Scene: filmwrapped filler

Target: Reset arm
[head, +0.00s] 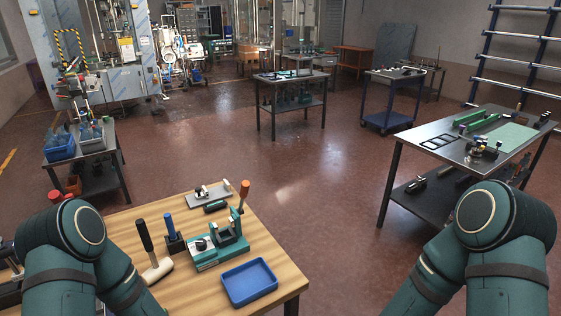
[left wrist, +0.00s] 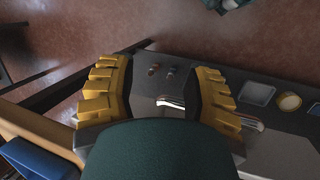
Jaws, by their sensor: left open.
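My left arm (head: 75,255) comes in at the lower left of the head view, and my right arm (head: 490,250) at the lower right. Both are bent, and their grippers are outside that view. In the left wrist view, my left gripper (left wrist: 163,68) shows two ridged yellow fingers standing wide apart. No object is held between them. A grey surface with small items lies beyond the fingers. My right gripper is not seen in either view.
A wooden table (head: 230,225) in front holds a blue tray (head: 249,281), a green vise (head: 220,246), a mallet (head: 153,250) and a screwdriver (head: 243,194). A metal table (head: 452,150) stands at the right. The red-brown floor between is clear.

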